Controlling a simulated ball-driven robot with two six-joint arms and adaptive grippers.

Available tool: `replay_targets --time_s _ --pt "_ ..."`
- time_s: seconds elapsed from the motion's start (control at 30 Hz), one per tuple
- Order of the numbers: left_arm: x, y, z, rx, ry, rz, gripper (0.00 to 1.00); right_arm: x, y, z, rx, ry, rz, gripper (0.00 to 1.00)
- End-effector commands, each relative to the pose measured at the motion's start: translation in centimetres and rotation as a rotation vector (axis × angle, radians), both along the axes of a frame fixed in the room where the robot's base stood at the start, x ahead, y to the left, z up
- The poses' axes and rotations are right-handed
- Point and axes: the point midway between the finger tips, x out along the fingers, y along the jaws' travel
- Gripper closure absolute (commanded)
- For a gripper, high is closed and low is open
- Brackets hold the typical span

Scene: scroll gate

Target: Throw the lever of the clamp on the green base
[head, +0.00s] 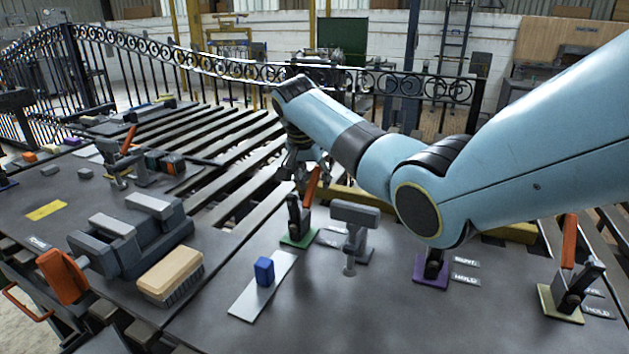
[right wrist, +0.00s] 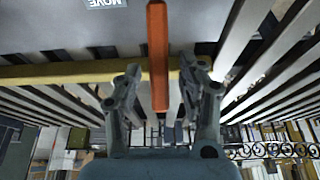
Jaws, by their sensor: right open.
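The clamp on the green base (head: 299,237) stands on the dark table near the middle of the head view. Its orange lever (head: 312,186) points up, tilted slightly to the right. In the right wrist view the orange lever (right wrist: 158,55) reaches down between the two fingers without visible contact. My right gripper (head: 303,170) is open, just above and behind the clamp; it also shows open in the right wrist view (right wrist: 152,75). My left gripper does not show.
A grey post fixture (head: 354,215) stands close right of the clamp. A blue block (head: 264,271) sits on a pale strip in front. Clamps on a purple base (head: 430,279) and a cream base (head: 560,310) stand to the right. A vise (head: 130,235) and brush (head: 170,273) are left.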

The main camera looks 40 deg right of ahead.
Motion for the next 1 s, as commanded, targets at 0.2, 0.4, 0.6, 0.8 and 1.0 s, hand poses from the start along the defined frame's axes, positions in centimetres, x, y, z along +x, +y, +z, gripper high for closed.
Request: replay_targets --time_s 0.2,0.4,0.6,0.8,1.0 --pt "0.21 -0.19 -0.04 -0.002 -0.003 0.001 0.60 0.10 -0.24 -0.62 0.000 0.000 0.000 0.60" --pt "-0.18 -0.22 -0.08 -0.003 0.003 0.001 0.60 0.09 -0.25 -0.58 0.000 0.000 0.000 0.66" --pt "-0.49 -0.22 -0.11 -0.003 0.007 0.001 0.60 0.09 -0.24 -0.57 0.000 0.000 0.000 0.92" --pt "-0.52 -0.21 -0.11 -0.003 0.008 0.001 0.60 0.07 -0.25 -0.59 0.000 0.001 0.000 1.00" --pt "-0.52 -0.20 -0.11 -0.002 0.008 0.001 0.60 0.05 -0.26 -0.59 0.000 0.001 0.000 1.00"
